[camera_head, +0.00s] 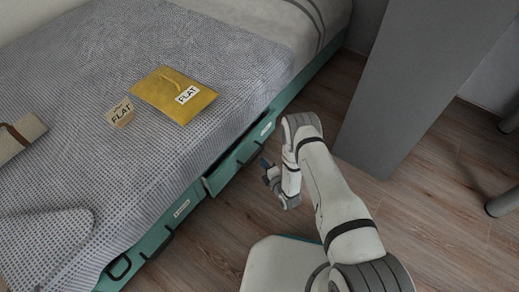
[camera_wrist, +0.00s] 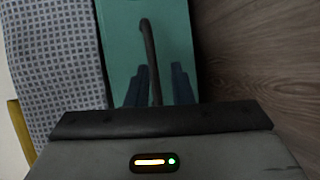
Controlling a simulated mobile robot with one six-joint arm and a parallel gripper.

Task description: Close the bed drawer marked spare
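The green bed drawers run along the bed's side in the head view. The middle drawer (camera_head: 224,176) juts out a little past the near drawer (camera_head: 160,232). Both fronts carry small white labels, too small to read, so I cannot tell which is marked spare. My gripper (camera_head: 268,172) is just off the middle drawer's front. In the wrist view a green drawer front (camera_wrist: 120,45) with a long dark handle (camera_wrist: 148,45) lies ahead. My gripper's two dark blue fingers (camera_wrist: 158,85) are apart, one on each side of the handle's line; contact cannot be told.
A grey panel (camera_head: 400,90) stands to the right of my arm. The wooden floor (camera_head: 205,250) beside the drawers is clear.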

